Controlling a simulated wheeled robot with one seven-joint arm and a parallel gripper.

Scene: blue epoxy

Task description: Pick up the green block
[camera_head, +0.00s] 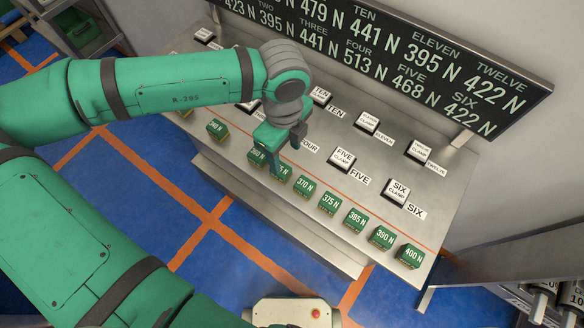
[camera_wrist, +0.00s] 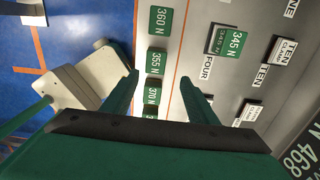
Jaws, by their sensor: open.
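Several green blocks with white force labels stand in a row along the front of the metal bench, among them 340 N (camera_head: 216,128), 370 N (camera_head: 304,186), 375 N (camera_head: 329,202) and 400 N (camera_head: 409,255). Another green block, 345 N (camera_wrist: 232,41), sits apart at the FOUR label. My gripper (camera_head: 286,146) is open and empty above the bench, near the 355 N block; its fingers (camera_wrist: 160,85) also show in the wrist view. It partly covers 355 N in the head view.
White clamp blocks, such as FIVE (camera_head: 342,159) and SIX (camera_head: 396,192), stand behind the row. A black board (camera_head: 400,60) with force values rises at the back. An orange line (camera_head: 380,208) runs along the bench. A shelf stands at the lower right.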

